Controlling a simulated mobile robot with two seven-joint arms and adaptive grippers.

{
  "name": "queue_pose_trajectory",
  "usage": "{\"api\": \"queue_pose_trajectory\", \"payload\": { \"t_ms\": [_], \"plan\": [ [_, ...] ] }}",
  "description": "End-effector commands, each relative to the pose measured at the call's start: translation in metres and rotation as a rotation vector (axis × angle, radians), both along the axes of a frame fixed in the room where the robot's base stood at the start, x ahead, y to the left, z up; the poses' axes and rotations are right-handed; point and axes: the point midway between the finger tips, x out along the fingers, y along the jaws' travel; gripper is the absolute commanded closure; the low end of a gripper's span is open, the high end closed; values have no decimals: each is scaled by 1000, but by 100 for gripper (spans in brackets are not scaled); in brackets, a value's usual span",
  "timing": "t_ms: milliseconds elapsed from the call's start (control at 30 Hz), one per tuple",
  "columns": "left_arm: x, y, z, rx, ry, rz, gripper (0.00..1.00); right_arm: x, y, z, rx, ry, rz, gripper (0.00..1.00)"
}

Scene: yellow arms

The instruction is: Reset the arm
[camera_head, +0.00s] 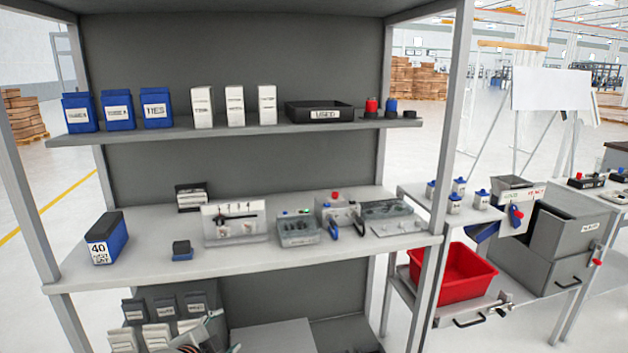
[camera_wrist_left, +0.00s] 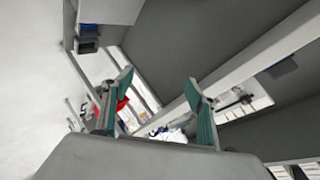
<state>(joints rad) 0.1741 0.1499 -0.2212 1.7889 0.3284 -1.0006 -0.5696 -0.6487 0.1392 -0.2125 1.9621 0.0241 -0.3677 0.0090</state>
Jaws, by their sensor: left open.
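The tip of my left gripper (camera_head: 208,332) shows low in the head view, in front of the shelf's lower level near a group of blue and white boxes (camera_head: 165,322). In the left wrist view its two teal-padded fingers (camera_wrist_left: 159,88) stand apart with nothing between them. The gripper is open and empty. Most of my left arm is out of the head view. My right gripper and arm show in neither view.
The grey shelf unit (camera_head: 240,262) holds blue and white boxes, a black tray (camera_head: 318,111) and small devices. Its metal posts (camera_head: 447,150) and board edges stand close. A red bin (camera_head: 452,275) is at right. Open floor (camera_head: 30,290) lies at left.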

Motion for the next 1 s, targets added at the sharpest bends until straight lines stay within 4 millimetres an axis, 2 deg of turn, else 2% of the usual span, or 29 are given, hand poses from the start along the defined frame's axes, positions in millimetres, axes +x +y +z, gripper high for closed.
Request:
{"api": "queue_pose_trajectory", "payload": {
  "t_ms": [33,100,167,300,400,500,600,700,767,1000],
  "plan": [
    [-25,-2,-29,-52,28,25,42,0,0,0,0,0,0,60],
    [-56,-5,-58,-131,51,62,42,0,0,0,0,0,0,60],
    [-84,-7,-81,-196,72,95,42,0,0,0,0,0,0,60],
    [-153,-12,-125,-346,118,174,42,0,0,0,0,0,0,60],
    [-204,-15,-148,-450,152,231,42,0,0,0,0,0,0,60],
    [-250,-18,-163,-541,180,281,42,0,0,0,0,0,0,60],
    [-284,-20,-171,-611,202,321,42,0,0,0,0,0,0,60],
    [-306,-22,-174,-656,214,346,42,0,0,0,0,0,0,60],
    [-313,-22,-176,-671,219,354,42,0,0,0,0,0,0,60],
    [-317,-23,-176,-682,220,360,42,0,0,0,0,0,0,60]
  ]
}}
